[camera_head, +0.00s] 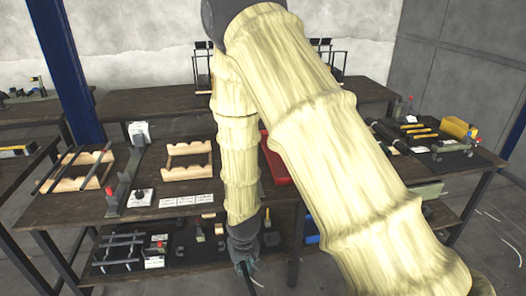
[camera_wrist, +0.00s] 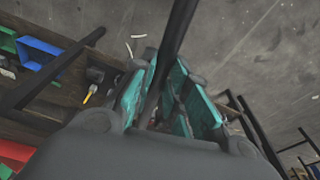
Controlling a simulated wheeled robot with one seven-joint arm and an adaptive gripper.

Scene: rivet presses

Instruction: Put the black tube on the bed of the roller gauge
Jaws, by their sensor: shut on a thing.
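The tube runs out past the fingers toward the top of the view. Its other end is hidden by the gripper. The roller gauge cannot be picked out for certain. A fixture of grey bars on a dark base (camera_head: 120,246) stands on the lower shelf. A grey upright device (camera_head: 122,190) stands on the bench top.
A red tray (camera_head: 275,160) is partly behind my arm. Black mats with tools and a yellow bin (camera_head: 457,127) fill the right. A blue bin (camera_wrist: 40,55) shows below.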

